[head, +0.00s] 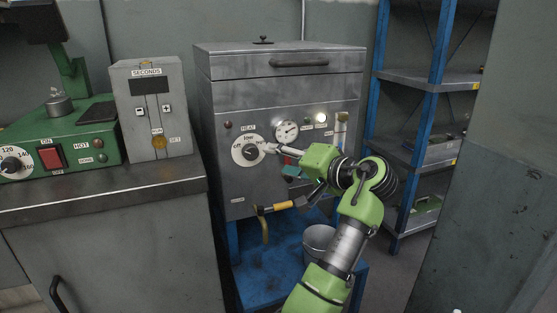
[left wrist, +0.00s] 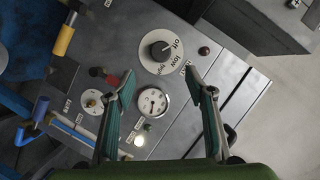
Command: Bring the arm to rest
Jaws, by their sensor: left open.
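My left gripper (head: 279,160) is in front of the steel machine's (head: 230,105) front panel, just right of the white heat dial (head: 249,151). In the left wrist view its two teal-padded fingers (left wrist: 159,78) are spread apart with nothing between the pads. The heat dial (left wrist: 160,50) with its black knob lies beyond the fingertips, not gripped. The round gauge (head: 287,132) is above the gripper in the head view and shows between the fingers in the left wrist view (left wrist: 153,102). My right gripper is in neither view.
A yellow-handled lever (head: 275,207) sticks out below the panel. A metal bucket (head: 318,242) stands on the blue stand (head: 275,270). A bench (head: 105,187) with a seconds timer (head: 151,110) and green device (head: 75,150) is at left. Blue shelving (head: 430,80) is at right. A white lamp (head: 322,118) glows.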

